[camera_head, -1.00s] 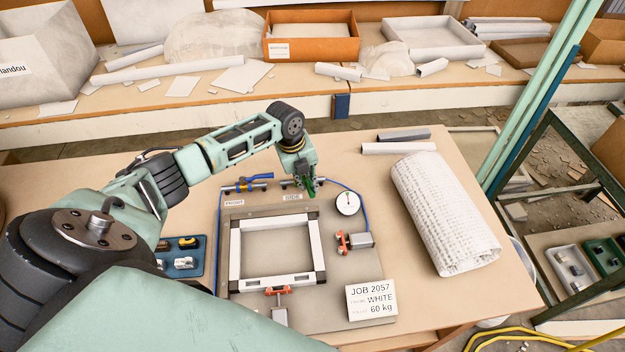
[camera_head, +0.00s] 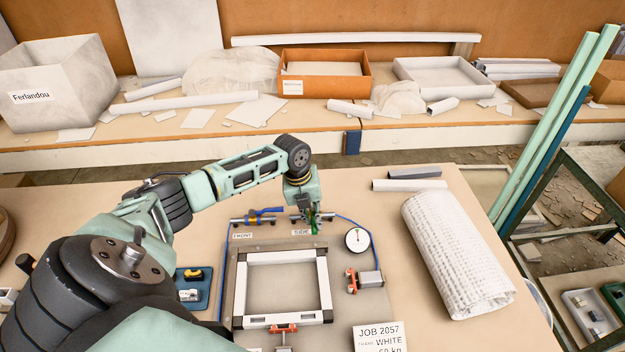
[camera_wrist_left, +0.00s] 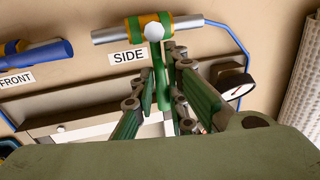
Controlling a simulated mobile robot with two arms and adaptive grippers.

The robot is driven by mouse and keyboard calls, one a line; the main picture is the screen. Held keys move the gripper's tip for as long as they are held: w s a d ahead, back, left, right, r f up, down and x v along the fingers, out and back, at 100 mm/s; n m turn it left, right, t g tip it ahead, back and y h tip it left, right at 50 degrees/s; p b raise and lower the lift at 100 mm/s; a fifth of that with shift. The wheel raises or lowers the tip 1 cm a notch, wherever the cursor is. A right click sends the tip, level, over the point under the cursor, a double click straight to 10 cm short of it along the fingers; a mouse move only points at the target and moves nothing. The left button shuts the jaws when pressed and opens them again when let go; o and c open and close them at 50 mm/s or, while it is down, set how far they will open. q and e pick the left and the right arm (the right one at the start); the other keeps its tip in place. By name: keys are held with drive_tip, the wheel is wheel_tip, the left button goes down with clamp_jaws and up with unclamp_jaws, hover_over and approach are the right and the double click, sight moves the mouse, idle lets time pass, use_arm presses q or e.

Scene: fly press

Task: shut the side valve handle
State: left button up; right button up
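The side valve (camera_wrist_left: 152,27) is a silver pipe with a yellow and green body, above the SIDE label (camera_wrist_left: 128,57). Its green handle (camera_wrist_left: 158,72) stands across the pipe, towards the frame, in the left wrist view. In the head view the side valve (camera_head: 299,217) is partly hidden by my left gripper (camera_head: 314,222), which points down at it. In the left wrist view the fingers of my left gripper (camera_wrist_left: 160,88) are on either side of the handle, with narrow gaps seeming to show; firm contact is not visible. My right gripper is not in view.
The front valve (camera_head: 257,217) with a blue handle lies left of the side valve. A gauge (camera_head: 358,240) and blue hose are close on the right. A white frame (camera_head: 323,285) and red clamps lie in front. A white roll (camera_head: 458,255) lies further right.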

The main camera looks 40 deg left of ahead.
use_arm(q)
drive_tip(key=o, duration=0.4)
drive_tip(key=shift+o, duration=0.2)
wheel_tip(320, 180, up, 12)
drive_tip(key=s+a, duration=0.1)
drive_tip(key=shift+s+a, duration=0.3)
drive_tip(key=shift+a, duration=0.1)
drive_tip(key=shift+f, duration=0.15)
